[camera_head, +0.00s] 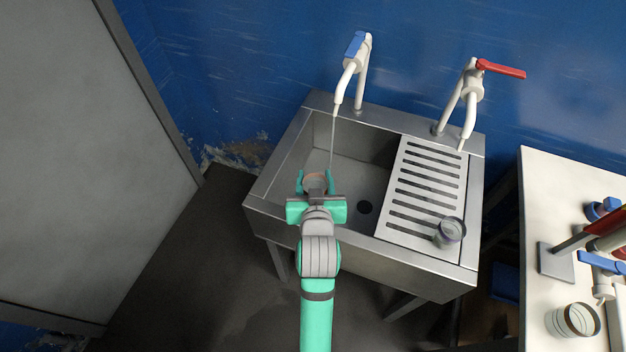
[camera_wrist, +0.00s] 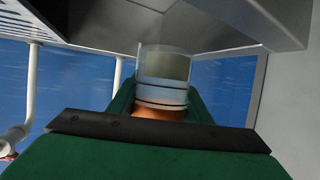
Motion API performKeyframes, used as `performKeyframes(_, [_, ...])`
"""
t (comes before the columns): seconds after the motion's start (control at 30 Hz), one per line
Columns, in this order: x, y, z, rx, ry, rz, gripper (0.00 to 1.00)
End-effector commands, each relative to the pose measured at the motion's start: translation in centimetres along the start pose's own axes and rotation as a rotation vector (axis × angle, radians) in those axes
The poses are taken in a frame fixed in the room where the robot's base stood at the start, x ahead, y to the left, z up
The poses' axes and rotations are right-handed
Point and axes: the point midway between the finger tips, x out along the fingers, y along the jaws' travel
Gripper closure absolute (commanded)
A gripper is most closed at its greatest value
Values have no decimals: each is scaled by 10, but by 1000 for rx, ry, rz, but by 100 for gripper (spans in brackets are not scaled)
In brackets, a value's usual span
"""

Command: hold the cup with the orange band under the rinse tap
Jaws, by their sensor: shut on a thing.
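A clear cup with an orange band (camera_wrist: 158,113) is between the green fingers of my gripper (camera_wrist: 160,105) in the wrist view. In the head view the cup (camera_head: 316,180) is mostly hidden by my gripper (camera_head: 315,186), which is shut on it over the left part of the sink basin. A white tap with a blue handle (camera_head: 352,72) stands behind the basin. A thin pale stream runs down from its spout and ends near the right side of the cup. I cannot tell whether it enters the cup. A second white tap with a red handle (camera_head: 472,92) stands at the right.
The steel sink (camera_head: 290,150) has a slotted drainboard (camera_head: 396,232) on its right, with another cup (camera_head: 450,232) on it. A white table (camera_head: 540,200) at the right holds a further cup (camera_head: 573,321) and apparatus with blue and red parts. A grey panel (camera_head: 80,150) stands left.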

Motion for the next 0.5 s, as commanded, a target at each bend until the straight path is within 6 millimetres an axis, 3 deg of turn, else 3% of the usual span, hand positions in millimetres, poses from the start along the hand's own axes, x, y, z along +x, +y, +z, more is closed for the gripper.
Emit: performKeyframes(0.5, [38, 17, -16, 1, 1, -1, 83])
